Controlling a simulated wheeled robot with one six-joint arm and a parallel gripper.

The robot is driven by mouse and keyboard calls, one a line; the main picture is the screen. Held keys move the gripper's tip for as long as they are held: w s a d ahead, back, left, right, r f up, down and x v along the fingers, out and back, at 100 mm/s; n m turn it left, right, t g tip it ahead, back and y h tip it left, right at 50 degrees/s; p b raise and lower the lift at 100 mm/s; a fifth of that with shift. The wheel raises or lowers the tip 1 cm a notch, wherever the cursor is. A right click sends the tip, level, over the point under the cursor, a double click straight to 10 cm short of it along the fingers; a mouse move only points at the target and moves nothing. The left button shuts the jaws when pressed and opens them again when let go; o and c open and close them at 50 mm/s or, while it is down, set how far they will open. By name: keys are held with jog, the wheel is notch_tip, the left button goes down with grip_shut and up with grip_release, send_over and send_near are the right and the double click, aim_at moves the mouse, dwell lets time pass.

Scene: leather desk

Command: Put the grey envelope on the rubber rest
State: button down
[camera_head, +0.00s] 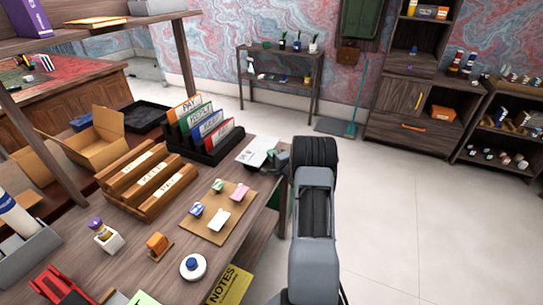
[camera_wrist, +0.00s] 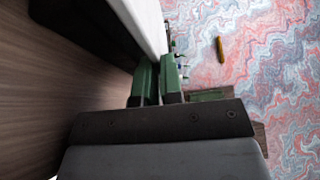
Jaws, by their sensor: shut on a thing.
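A pale grey-white envelope (camera_head: 256,150) is at the far right edge of the desk in the head view, with dark marks on its face. My gripper (camera_head: 274,159) is at its right end. In the wrist view the green fingers of my gripper (camera_wrist: 158,82) are closed on the edge of the pale envelope (camera_wrist: 146,22). I cannot tell whether the envelope touches the desk. I cannot pick out the rubber rest with certainty; a black stepped sorter (camera_head: 227,152) holding labelled cards stands just left of the envelope.
The wooden desk (camera_head: 165,215) carries a wooden sorter (camera_head: 150,180), a cork board (camera_head: 207,232) with small items, an orange block (camera_head: 158,245) and a white round object (camera_head: 193,267). A cardboard box (camera_head: 97,140) and black tray (camera_head: 146,116) are further back. Open floor lies right.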

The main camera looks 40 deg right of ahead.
jog(key=shift+f+b, duration=0.3)
jog(key=shift+f, duration=0.2)
jog(key=c, duration=1.3)
grip_release()
jog(key=shift+r, duration=0.1)
